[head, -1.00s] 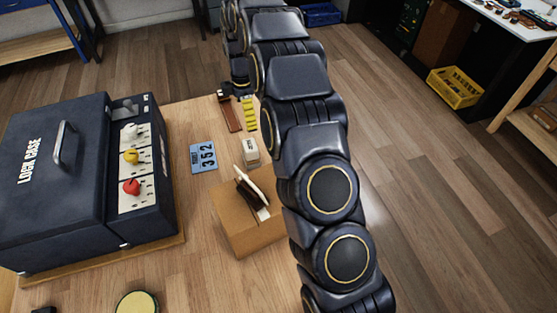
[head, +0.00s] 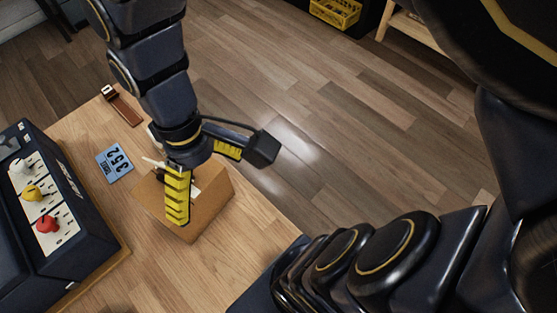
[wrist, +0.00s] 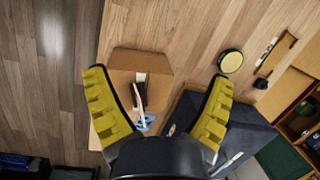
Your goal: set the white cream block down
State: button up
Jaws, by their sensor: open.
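My gripper (head: 204,184) is open and empty, with its ridged yellow fingers above a brown box on the table's right side. It also shows in the wrist view (wrist: 158,80), its fingers spread on either side of the box. The brown box (head: 216,203) bears a dark and white piece, partly hidden by my fingers; this piece (wrist: 140,92) shows between them in the wrist view. A pale block (head: 153,132), probably the white cream block, stands on the table just behind the box. Only a sliver shows beside my arm, and I cannot make it out in the wrist view.
A dark case (head: 75,215) with white, yellow and red knobs stands at the left. A brown strip (head: 121,106) lies at the back. A round yellow-topped thing (wrist: 230,62) shows in the wrist view. Wood near the box's front is bare.

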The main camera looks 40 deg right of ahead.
jog(key=s+m, duration=0.1)
jog(key=s+d+m, duration=0.1)
jog(key=s, duration=0.1)
jog(key=s+d+m, duration=0.1)
jog(key=s, duration=0.1)
jog(key=shift+s+r+h, duration=0.15)
jog(key=shift+r+h, duration=0.05)
jog(key=shift+h, duration=0.2)
